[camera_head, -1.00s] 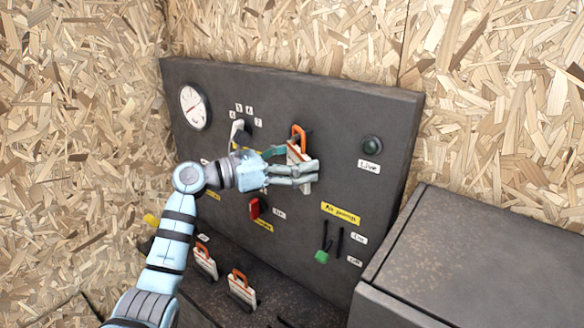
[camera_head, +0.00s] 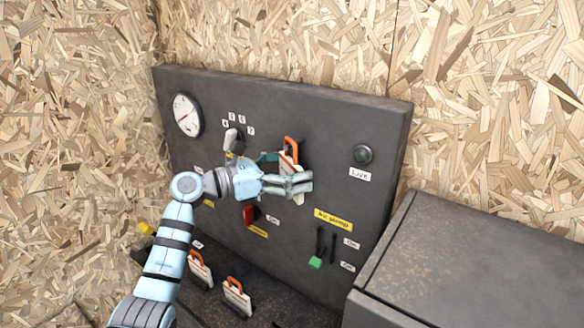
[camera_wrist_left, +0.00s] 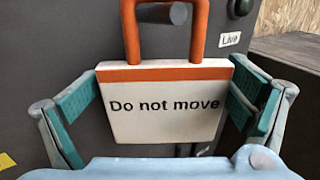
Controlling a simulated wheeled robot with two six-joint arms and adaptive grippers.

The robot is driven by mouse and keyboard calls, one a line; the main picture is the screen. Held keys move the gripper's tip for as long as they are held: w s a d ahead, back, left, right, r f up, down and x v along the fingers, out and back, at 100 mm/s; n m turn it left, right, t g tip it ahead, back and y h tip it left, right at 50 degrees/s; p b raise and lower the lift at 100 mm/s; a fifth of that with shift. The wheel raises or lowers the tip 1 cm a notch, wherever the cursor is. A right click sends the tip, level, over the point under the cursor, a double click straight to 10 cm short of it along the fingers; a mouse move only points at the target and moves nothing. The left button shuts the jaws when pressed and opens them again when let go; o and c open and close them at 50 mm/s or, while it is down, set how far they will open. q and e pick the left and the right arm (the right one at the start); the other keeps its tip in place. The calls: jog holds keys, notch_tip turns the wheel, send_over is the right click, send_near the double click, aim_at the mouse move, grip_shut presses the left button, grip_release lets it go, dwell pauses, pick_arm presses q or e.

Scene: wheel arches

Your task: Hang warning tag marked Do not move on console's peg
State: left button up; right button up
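The white warning tag (camera_head: 290,163), with an orange band and loop handle, is upright at the console panel. In the left wrist view the tag (camera_wrist_left: 165,105) faces me and reads "Do not move". The grey peg (camera_wrist_left: 165,13) shows within the loop's opening; how far it reaches through I cannot tell. The dark console (camera_head: 330,110) stands behind. My right gripper is out of view.
Two more orange-handled tags (camera_head: 237,297) (camera_head: 199,270) stand on the lower ledge. The panel carries a gauge (camera_head: 187,115), a green Live button (camera_head: 362,154), a red switch (camera_head: 250,215) and a green-tipped lever (camera_head: 316,262). A dark box (camera_head: 450,250) stands at right.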

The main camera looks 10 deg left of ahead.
pick_arm(q)
jog(key=shift+w+f, duration=0.15)
jog(key=shift+w, duration=0.05)
jog(key=v, duration=1.2)
jog(key=s+d+f+m+g+y, duration=0.2)
jog(key=s+f+m, duration=0.3)
jog(key=f, duration=0.5)
jog(key=s+d+f+m+g+y, duration=0.1)
jog(key=s+d+f+m+y, duration=0.3)
jog(key=f, duration=0.5)
jog(key=s+d+f+m+g+y, duration=0.1)
jog(key=s+f+m+g, duration=0.1)
jog(key=s+f+m, duration=0.6)
jog(key=s+a+f+m+g+y, duration=0.1)
jog(key=s+a+f+m+y, duration=0.35)
jog(key=s, duration=0.45)
jog(key=s+a+f+m+g+y, duration=0.1)
jog(key=s+a+f+m+y, duration=0.3)
jog(key=s, duration=0.4)
notch_tip(320, 180, down, 21)
jog(key=s+g, duration=0.2)
jog(key=s+a+f, duration=0.1)
jog(key=s+f, duration=1)
jog(key=s, duration=0.2)
jog(key=shift+g, duration=0.4)
jog(key=shift+a+f+m+h, duration=0.1)
jog(key=shift+m+h, duration=0.15)
